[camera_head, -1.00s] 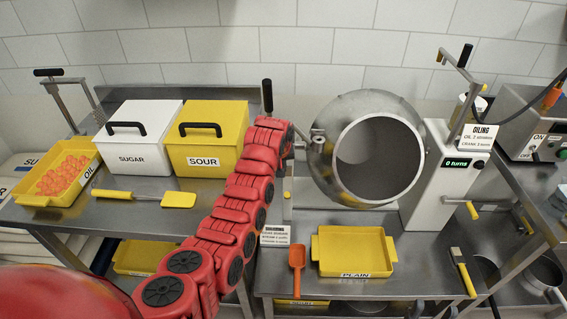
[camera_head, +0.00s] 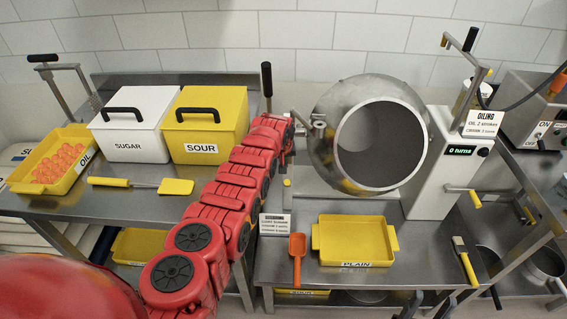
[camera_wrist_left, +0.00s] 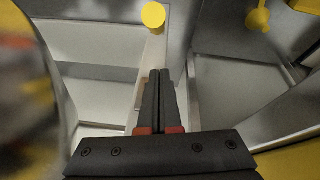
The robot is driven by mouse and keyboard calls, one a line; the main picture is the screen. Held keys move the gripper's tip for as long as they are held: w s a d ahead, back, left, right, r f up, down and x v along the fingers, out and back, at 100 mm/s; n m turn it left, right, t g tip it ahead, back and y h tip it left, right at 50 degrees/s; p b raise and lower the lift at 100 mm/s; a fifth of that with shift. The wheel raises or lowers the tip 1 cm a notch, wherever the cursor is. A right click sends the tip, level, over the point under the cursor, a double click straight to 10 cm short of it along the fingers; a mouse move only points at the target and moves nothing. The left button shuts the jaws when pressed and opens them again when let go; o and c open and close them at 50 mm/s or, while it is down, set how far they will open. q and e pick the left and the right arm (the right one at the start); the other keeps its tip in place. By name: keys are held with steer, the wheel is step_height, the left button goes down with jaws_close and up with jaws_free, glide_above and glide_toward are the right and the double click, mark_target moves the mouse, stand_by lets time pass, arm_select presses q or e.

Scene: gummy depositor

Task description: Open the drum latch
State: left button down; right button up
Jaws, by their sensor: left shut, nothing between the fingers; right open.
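The grey metal drum (camera_head: 324,148) stands on the right table with its round mouth facing me. A small yellow knob (camera_head: 287,183) sits at its lower left; a yellow round knob (camera_wrist_left: 153,15) shows ahead in the left wrist view, probably the same one. I cannot make out the latch itself for certain. My left gripper (camera_wrist_left: 159,73) is shut and empty, its tips pointing towards that knob but apart from it. In the head view my red left arm hides this gripper. My right gripper (camera_head: 428,303) is open at the bottom edge, in front of the table.
A black-handled lever (camera_head: 267,78) rises left of the drum. The white crank unit (camera_head: 430,180) stands at its right. A yellow PLAIN tray (camera_head: 355,262), an orange scoop (camera_head: 298,250) and a yellow-handled tool (camera_head: 464,262) lie in front. SUGAR (camera_head: 132,140) and SOUR (camera_head: 205,135) bins stand left.

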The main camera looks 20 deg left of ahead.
mark_target(286, 183)
arm_select(q)
steer(key=shift+s+d+f+p, duration=0.4)
steer(key=shift+s+f+p, duration=0.15)
steer(key=shift+s, duration=0.15)
steer(key=shift+s+d+f+p, duration=0.4)
steer(key=shift+s+p, duration=0.1)
steer(key=shift+s, duration=0.2)
steer(key=shift+s+d+f+t, duration=0.15)
steer(key=shift+s+f+t, duration=0.15)
steer(key=shift+s+t, duration=0.35)
steer(key=shift+s+d+f+t+y+b, duration=0.15)
steer(key=shift+s+f+t+y+b, duration=0.25)
steer(key=shift+s+f+t+b, duration=0.15)
steer(key=shift+s+d+f+t, duration=0.1)
steer(key=shift+s+f+t, duration=0.1)
steer(key=shift+s+t, duration=0.1)
steer(key=s+f+t+b, duration=0.1)
steer(key=t+b, duration=0.1)
steer(key=b, duration=0.1)
steer(key=s+f+t+y+b, duration=0.1)
steer(key=t+b, duration=0.1)
steer(key=b, duration=0.2)
steer(key=s+d+f+t+b, duration=0.1)
steer(key=f+b, duration=0.1)
steer(key=b, duration=0.1)
steer(key=shift+s+t+y, duration=0.15)
steer(key=shift+t+y, duration=0.15)
steer(key=shift+t, duration=0.1)
